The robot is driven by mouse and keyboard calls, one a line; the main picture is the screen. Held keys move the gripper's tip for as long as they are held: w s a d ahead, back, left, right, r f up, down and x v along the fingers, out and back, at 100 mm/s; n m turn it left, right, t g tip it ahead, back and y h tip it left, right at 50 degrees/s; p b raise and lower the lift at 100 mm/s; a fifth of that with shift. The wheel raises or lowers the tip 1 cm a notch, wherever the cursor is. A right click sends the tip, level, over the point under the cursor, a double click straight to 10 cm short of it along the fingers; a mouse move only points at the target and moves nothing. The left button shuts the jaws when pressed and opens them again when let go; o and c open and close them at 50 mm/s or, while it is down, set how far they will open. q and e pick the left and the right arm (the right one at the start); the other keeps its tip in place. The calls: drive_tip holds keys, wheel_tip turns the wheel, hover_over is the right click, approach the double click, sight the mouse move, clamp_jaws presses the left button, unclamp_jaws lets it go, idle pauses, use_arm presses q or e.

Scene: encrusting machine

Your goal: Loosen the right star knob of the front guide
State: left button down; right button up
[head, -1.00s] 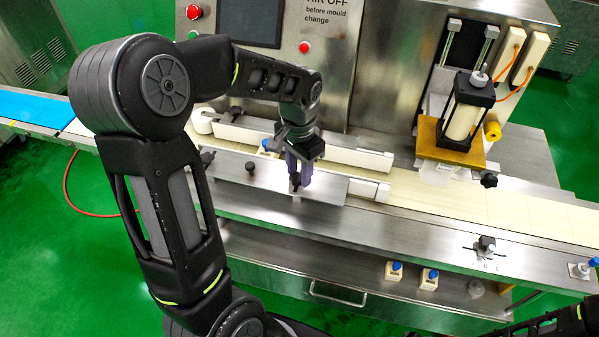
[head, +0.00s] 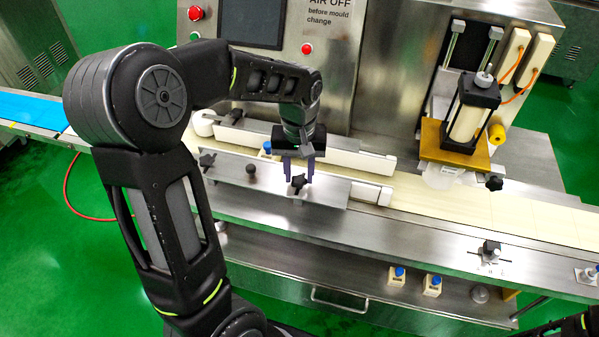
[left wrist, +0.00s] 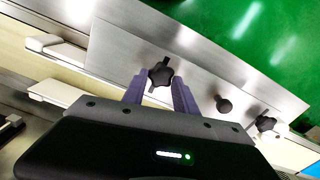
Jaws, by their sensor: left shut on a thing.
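The front guide (head: 228,176) is a long metal plate along the near side of the belt. Its right star knob (head: 298,183) is black and stands near the plate's right part; it also shows in the left wrist view (left wrist: 160,75). My left gripper (head: 298,180) reaches down from above with its two purple fingers on either side of this knob, shut on it. In the left wrist view the fingers (left wrist: 159,88) flank the knob's lobes. The left star knob (head: 207,160) and a round black knob (head: 251,169) stand farther left. My right gripper is out of view.
The rear guide (head: 345,156), with a white end, runs behind the front guide. The pale belt (head: 455,215) continues to the right. A press unit (head: 465,120) stands at right. Small blue-capped bottles (head: 398,276) stand on a lower shelf. The control panel rises behind my arm.

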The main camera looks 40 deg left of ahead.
sight(299, 178)
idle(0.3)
use_arm(q)
drive_tip(key=c, duration=1)
unclamp_jaws()
drive_tip(key=shift+o, duration=0.2)
wheel_tip(299, 178, up, 8)
drive_tip(key=shift+f, duration=0.1)
